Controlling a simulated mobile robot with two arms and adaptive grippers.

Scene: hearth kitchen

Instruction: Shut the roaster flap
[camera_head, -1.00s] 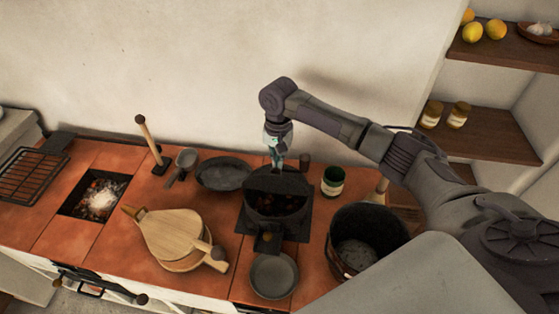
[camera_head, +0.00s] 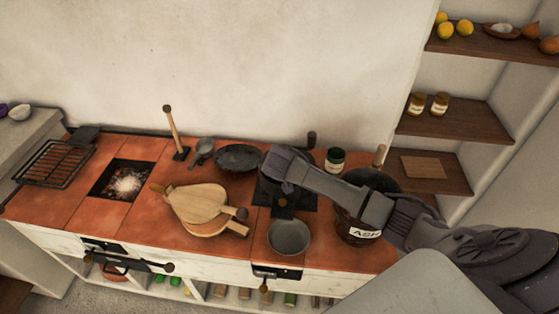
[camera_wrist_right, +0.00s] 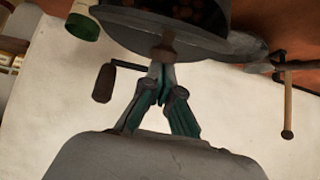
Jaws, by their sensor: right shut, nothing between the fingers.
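The dark roaster (camera_head: 304,198) stands on the tiled stove top, mostly hidden behind my right arm in the head view. In the right wrist view, the roaster's flap (camera_wrist_right: 135,23) shows as a grey curved plate with a brown knob (camera_wrist_right: 164,50) at its edge. Brown contents are visible beyond the flap, so it stands open. My right gripper (camera_wrist_right: 162,88) is shut and empty, its fingertips close to the knob; I cannot tell whether they touch. My left gripper is not in view.
A crank handle (camera_wrist_right: 104,83) sticks out beside the roaster. A green jar (camera_head: 335,158) and the ash bucket (camera_head: 358,231) stand to its right. A grey bowl (camera_head: 288,236) is in front. Bellows (camera_head: 200,205), a dark pan (camera_head: 237,158) and glowing coals (camera_head: 127,184) lie to the left.

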